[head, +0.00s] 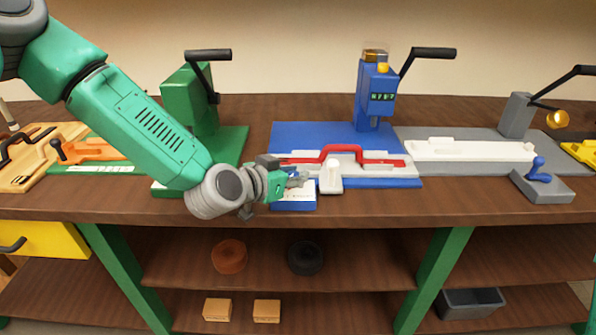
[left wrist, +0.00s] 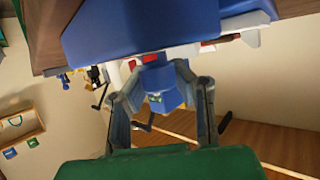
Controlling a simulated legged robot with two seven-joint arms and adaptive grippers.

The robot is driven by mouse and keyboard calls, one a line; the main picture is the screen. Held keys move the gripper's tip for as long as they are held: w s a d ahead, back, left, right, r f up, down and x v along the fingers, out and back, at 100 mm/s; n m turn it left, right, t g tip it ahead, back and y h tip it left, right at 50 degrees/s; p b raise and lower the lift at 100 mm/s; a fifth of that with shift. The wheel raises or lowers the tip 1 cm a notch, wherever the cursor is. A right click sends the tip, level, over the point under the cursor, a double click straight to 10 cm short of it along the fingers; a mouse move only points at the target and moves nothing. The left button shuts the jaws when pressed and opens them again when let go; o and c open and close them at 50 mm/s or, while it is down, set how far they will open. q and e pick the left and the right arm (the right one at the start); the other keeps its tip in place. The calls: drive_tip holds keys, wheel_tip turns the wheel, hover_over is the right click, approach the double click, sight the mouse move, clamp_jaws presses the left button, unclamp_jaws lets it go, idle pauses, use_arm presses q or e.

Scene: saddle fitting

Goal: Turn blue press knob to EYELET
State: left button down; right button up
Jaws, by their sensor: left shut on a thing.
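The blue press (head: 376,98) stands at the back of its blue base plate, with a small counter window on its front. A small blue box with a white labelled top (head: 293,198) sits at the table's front edge, before the plate. My left gripper (head: 299,179) is low over this box, shut on the knob there. The fingers hide the knob and most of the label, so I cannot read where the knob points. In the left wrist view my left gripper (left wrist: 160,72) has the blue box (left wrist: 140,28) close above its fingertips. My right gripper is not in view.
A white fixture with a red bar (head: 343,152) lies just behind my gripper, and its white block (head: 330,178) is close on the right. A green press (head: 190,105) stands behind my arm. A grey station with a blue-handled box (head: 541,183) is at the right.

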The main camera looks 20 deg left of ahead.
use_arm(q)
drive_tip(key=n+y, duration=0.1)
drive_tip(key=n+y+p, duration=0.2)
drive_tip(key=shift+s+f+t+y, duration=0.2)
drive_tip(key=shift+s+t+y, duration=0.1)
drive_tip(key=shift+t, duration=0.1)
drive_tip(key=n+y+p, duration=0.3)
drive_tip(key=y, duration=0.1)
drive_tip(key=shift+n, duration=0.4)
drive_tip(key=n+g+y+p, duration=0.1)
drive_tip(key=n+y, duration=0.1)
drive_tip(key=y, duration=0.1)
drive_tip(key=shift+f+n, duration=0.1)
drive_tip(key=shift+n, duration=0.2)
drive_tip(key=shift+s+f+n+g+y+p, duration=0.1)
drive_tip(key=shift+n+g+y+p, duration=0.9)
drive_tip(key=shift+n+y, duration=0.45)
drive_tip(key=shift+g, duration=0.3)
drive_tip(key=c, duration=1.3)
unclamp_jaws()
drive_tip(key=shift+o, duration=0.2)
drive_tip(key=shift+d+r+y, duration=0.25)
drive_tip(key=shift+r, duration=0.05)
